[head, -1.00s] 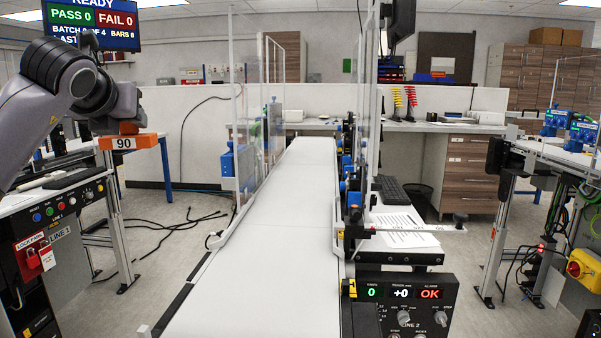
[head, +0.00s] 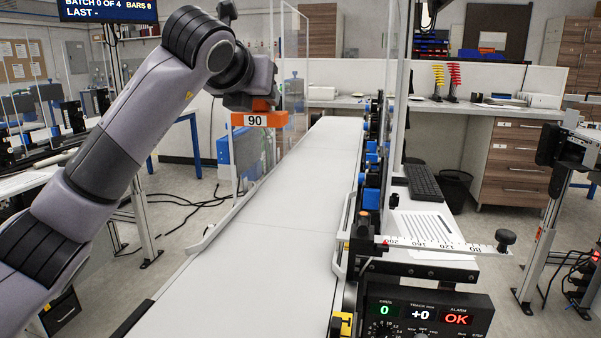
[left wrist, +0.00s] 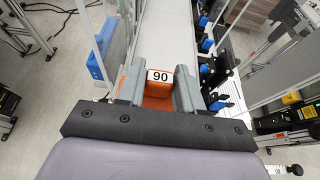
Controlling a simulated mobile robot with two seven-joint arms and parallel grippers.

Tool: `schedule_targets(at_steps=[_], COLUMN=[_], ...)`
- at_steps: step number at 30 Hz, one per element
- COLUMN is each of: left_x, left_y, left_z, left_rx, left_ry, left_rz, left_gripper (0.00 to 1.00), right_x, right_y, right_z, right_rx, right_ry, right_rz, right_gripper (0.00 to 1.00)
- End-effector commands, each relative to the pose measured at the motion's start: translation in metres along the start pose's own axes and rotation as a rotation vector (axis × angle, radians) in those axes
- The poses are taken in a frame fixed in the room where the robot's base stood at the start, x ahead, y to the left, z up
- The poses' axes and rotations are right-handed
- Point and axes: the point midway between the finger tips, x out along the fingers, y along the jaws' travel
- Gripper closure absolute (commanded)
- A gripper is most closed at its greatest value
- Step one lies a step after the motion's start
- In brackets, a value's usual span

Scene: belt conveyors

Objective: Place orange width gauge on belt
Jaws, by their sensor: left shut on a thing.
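The orange width gauge (head: 259,119), a block with a white label reading 90, is held by my left gripper (head: 262,103). In the head view it hangs above the left edge of the white conveyor belt (head: 290,215), apart from the belt surface. In the left wrist view the gauge (left wrist: 159,88) sits between the two grey fingers of my left gripper (left wrist: 160,88), with the belt (left wrist: 167,35) beyond it. My right gripper shows in neither view.
Clear guard panels (head: 306,60) stand along the belt's far part. A guide rail with blue clamps (head: 371,165) lines its right side. A ruler scale (head: 440,244) and a control panel (head: 425,312) are at the near right. The near belt is empty.

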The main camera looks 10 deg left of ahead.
Motion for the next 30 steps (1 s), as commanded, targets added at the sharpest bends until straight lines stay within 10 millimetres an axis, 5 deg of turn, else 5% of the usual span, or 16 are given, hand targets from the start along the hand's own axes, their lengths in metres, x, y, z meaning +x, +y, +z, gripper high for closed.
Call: schedule_targets(at_steps=[15, 30], left_x=[0.048, 0.069], left_y=[0.001, 0.001], left_z=[-0.118, -0.169], left_rx=[0.0, -0.001], left_ry=[0.003, 0.003], left_rz=[0.0, 0.001], left_gripper=[0.98, 0.98], right_x=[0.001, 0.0], right_y=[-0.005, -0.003], right_z=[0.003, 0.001], right_rx=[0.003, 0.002], right_ry=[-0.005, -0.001], right_rz=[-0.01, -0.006], right_gripper=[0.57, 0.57])
